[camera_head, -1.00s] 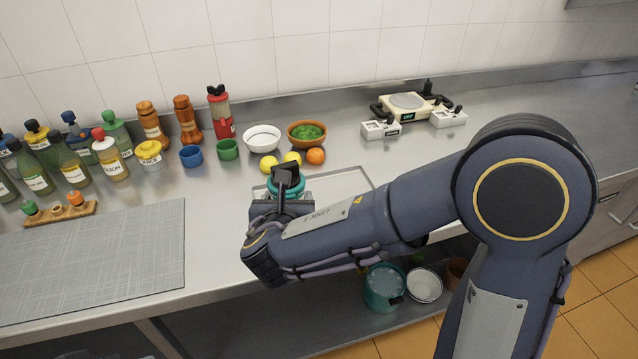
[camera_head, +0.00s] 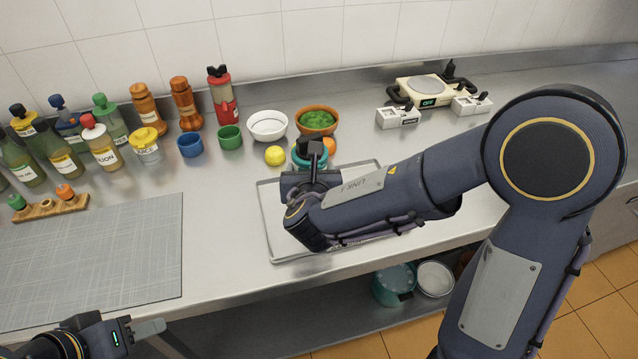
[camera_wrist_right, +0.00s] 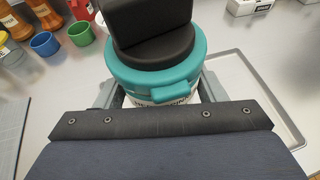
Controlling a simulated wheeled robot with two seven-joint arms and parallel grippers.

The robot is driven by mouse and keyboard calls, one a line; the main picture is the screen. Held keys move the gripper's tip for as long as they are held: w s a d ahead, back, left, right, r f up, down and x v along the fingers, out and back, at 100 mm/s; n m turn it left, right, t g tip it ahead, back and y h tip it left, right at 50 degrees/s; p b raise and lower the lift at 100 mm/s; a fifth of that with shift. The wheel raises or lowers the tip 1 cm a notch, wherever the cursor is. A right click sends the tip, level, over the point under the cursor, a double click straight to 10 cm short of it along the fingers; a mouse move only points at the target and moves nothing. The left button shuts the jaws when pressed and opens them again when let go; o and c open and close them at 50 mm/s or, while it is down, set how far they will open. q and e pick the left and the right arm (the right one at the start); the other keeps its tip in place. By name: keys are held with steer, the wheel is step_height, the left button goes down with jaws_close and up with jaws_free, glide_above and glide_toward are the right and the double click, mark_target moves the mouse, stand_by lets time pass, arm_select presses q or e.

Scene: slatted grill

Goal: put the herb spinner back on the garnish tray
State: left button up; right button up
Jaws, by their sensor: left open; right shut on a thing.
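The herb spinner (camera_head: 299,158) has a teal lid and a black top. It also shows upright in the right wrist view (camera_wrist_right: 157,72), with a white lettered band below the lid. My right gripper (camera_wrist_right: 160,97) is shut on it, one finger at each side. The shallow grey garnish tray (camera_head: 272,232) lies on the counter under my right forearm, which hides much of it. The spinner shows at the tray's back left part; its base is hidden, so contact is unclear. My left gripper (camera_head: 148,330) is open and empty at the bottom left.
Behind the spinner are a lemon (camera_head: 275,155), an orange (camera_head: 329,145), a white bowl (camera_head: 267,124) and a bowl of greens (camera_head: 318,120). Cups and bottles stand left. A grey cutting mat (camera_head: 95,260) lies front left. A scale (camera_head: 424,90) stands back right.

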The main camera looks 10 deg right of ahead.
steer(key=shift+w+d+f, duration=0.25)
steer(key=shift+d+f, duration=0.15)
steer(key=shift+f, duration=0.15)
steer(key=shift+w+d+f, duration=0.2)
steer(key=shift+d+f, duration=0.2)
steer(key=shift+f, duration=0.1)
steer(key=shift+w+d+f+b, duration=0.1)
steer(key=shift+f+b, duration=0.05)
steer(key=shift+f, duration=0.75)
steer(key=shift+d+f+b, duration=0.1)
steer(key=shift+f+b, duration=0.05)
steer(key=shift+f, duration=0.75)
steer(key=shift+f, duration=0.15)
steer(key=o, duration=1.4)
steer(key=shift+c, duration=0.2)
